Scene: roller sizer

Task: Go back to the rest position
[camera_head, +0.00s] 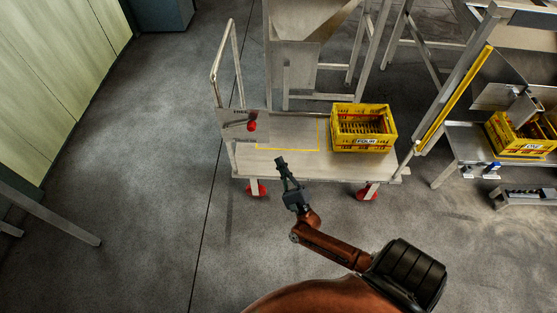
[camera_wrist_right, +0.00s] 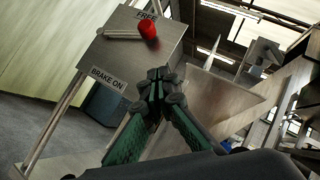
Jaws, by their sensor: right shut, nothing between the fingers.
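My right gripper (camera_head: 283,168) is shut and empty in the head view, over the near edge of a low cart (camera_head: 290,172). In the right wrist view its fingertips (camera_wrist_right: 159,76) are together with nothing between them. The plate reads FREE above and BRAKE ON below. The red knob (camera_head: 251,126) also shows at the cart's left end in the head view. My left gripper is not in view.
A yellow crate (camera_head: 362,143) marked FOUR sits on the cart's right half; an outlined yellow area beside it is empty. A metal stand with a slanted yellow strip (camera_head: 455,98) and another yellow crate (camera_head: 520,152) are at the right. Floor (camera_head: 150,200) at the left is clear.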

